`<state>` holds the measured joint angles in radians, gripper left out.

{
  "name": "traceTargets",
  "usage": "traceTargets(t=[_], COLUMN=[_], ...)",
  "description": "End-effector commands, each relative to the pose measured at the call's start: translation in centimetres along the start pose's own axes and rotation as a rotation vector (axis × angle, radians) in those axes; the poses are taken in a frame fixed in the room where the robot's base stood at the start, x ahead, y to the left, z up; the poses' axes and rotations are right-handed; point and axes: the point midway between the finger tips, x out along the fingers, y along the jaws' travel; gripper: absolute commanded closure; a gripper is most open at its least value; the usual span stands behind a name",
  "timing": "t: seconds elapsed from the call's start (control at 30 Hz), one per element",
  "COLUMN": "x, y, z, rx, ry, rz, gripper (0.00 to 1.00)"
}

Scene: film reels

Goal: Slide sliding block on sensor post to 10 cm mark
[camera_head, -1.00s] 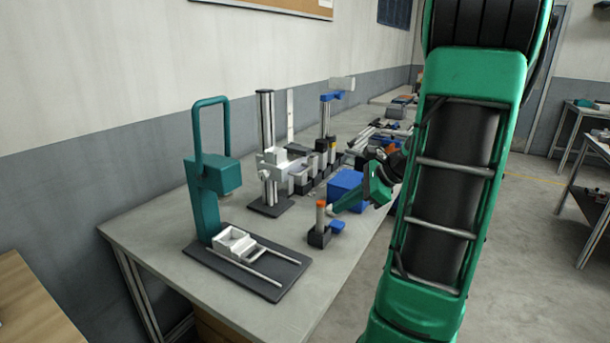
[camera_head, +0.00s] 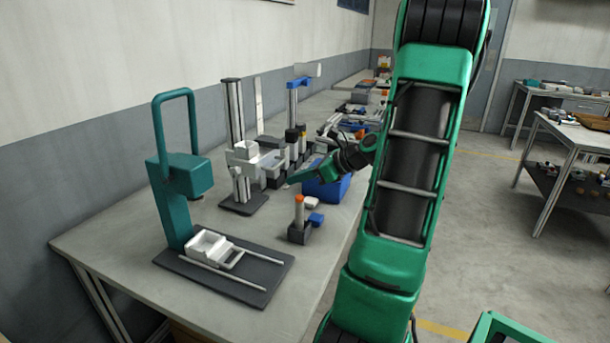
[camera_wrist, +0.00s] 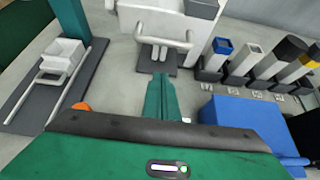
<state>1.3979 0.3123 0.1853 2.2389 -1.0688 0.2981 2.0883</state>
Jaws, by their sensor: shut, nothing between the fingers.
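The sensor post (camera_head: 235,112) is an upright grey metal column on a dark base plate (camera_head: 240,206). The white-grey sliding block (camera_head: 246,158) sits low on it, with an open box shape on its front. In the wrist view the block (camera_wrist: 168,18) is at the top centre, with a pale bar handle (camera_wrist: 166,41) facing me. My gripper (camera_head: 289,181) is to the right of the block and apart from it. In the wrist view its green fingers (camera_wrist: 160,80) are together and empty, pointing toward the block's underside. No scale marks are readable.
A teal stand (camera_head: 174,188) with a white tray (camera_head: 208,246) is at the front left. An orange-topped cylinder (camera_head: 299,212) in a dark holder and a blue box (camera_head: 331,189) are near my gripper. Several grey posts (camera_wrist: 242,62) stand right of the sensor post.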

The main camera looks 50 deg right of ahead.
Motion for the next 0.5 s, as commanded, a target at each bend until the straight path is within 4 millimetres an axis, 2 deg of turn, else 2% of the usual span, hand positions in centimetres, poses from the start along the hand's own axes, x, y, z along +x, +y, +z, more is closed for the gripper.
traceTargets(t=[0.13, 0.3, 0.5], x=[2.7, 1.4, 1.0], y=[0.1, 0.0, 0.0], z=[0.1, 2.5, 3.6], rx=[0.0, -0.003, -0.001], ry=[0.0, 0.0, 0.0], rz=[0.004, -0.002, 0.0], gripper=[1.0, 1.0, 1.0])
